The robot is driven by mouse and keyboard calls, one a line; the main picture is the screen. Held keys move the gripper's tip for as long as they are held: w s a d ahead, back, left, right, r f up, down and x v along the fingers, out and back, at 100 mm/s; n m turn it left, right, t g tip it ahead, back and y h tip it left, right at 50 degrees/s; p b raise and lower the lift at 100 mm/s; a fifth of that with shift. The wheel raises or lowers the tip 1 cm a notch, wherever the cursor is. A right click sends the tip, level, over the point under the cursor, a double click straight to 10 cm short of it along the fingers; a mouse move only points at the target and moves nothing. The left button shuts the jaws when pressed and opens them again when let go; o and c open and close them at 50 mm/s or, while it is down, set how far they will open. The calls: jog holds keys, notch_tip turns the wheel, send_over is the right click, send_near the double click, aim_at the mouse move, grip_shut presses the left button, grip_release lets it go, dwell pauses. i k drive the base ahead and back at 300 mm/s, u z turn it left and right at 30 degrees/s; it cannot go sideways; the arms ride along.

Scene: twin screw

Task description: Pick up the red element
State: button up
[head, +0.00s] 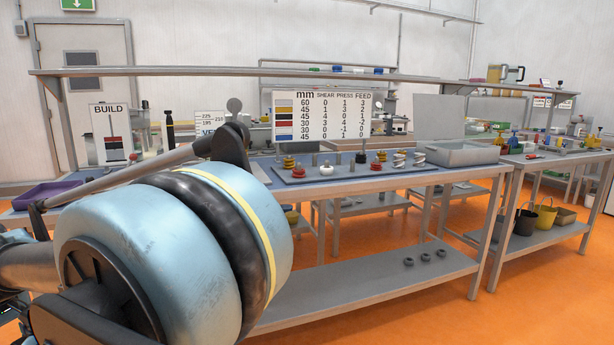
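Small red elements lie on the blue mat (345,168) of the middle bench. One red element (299,172) is at the mat's front left, beside a yellow element (289,162). My large blue-and-black arm link fills the lower left and hides part of the bench. My gripper is not in view.
A chart board (322,115) and a BUILD sign (111,136) stand at the back. Metal screw pieces (400,160) and a grey tray (463,152) are right of the red elements. Purple trays (45,194) lie at left. Orange floor (440,310) is open in front.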

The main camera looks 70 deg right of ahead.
aim_at(298, 175)
jog(key=u, duration=0.05)
jog(key=k, duration=1.75)
jog(key=z, duration=2.1)
jog(key=i, duration=1)
